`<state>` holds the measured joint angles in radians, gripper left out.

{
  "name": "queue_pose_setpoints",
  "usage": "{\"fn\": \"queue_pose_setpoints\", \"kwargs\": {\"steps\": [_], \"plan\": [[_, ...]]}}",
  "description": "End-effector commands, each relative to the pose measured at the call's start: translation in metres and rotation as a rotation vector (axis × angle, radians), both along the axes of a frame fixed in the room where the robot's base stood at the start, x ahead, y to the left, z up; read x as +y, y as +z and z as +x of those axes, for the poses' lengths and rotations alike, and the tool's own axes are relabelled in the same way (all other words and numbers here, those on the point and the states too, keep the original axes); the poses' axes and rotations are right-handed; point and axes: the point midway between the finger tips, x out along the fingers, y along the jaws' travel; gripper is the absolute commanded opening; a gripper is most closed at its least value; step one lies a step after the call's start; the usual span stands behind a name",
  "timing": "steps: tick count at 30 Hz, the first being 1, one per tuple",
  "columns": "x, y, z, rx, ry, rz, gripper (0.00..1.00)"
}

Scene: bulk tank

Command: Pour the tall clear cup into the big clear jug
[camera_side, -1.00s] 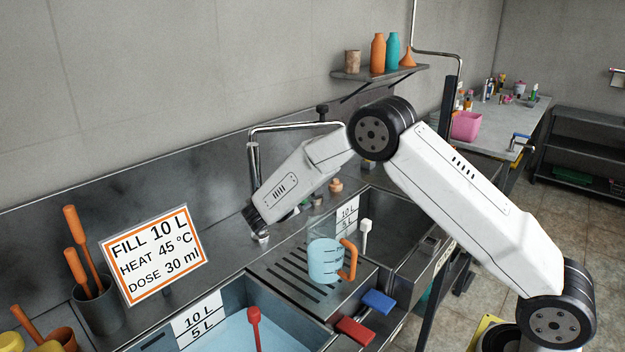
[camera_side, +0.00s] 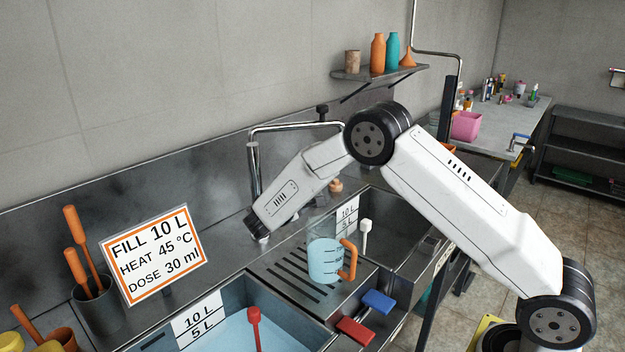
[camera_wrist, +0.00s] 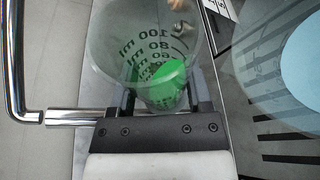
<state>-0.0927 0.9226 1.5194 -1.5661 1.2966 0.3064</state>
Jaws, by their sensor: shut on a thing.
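My gripper (camera_wrist: 164,92) is shut on the tall clear cup (camera_wrist: 112,42), with one dark finger on each side. The cup has black ml marks and a small amount of green liquid low inside. I cannot tell how far it is tilted. The big clear jug (camera_side: 325,262) stands on the slotted drainboard, upright, with an orange handle and pale blue liquid in it. In the wrist view the jug (camera_wrist: 245,62) is right of the cup, apart from it in the picture. In the side view my arm's white end link hides the gripper and the cup.
A metal faucet (camera_side: 254,165) stands close behind my wrist. A water-filled basin (camera_side: 215,340) lies in front, and a second basin (camera_side: 405,225) is to the right. Red (camera_side: 356,331) and blue (camera_side: 378,301) levers sit at the front edge. A sign (camera_side: 152,255) stands at left.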

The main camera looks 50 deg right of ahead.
Motion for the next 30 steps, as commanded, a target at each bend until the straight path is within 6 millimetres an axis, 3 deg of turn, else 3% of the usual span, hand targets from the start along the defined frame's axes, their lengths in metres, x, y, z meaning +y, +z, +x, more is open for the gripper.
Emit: {"fn": "queue_pose_setpoints", "kwargs": {"steps": [30], "plan": [[-0.0002, -0.0020, 0.0008, -0.138, 0.000, -0.009, 0.03]]}}
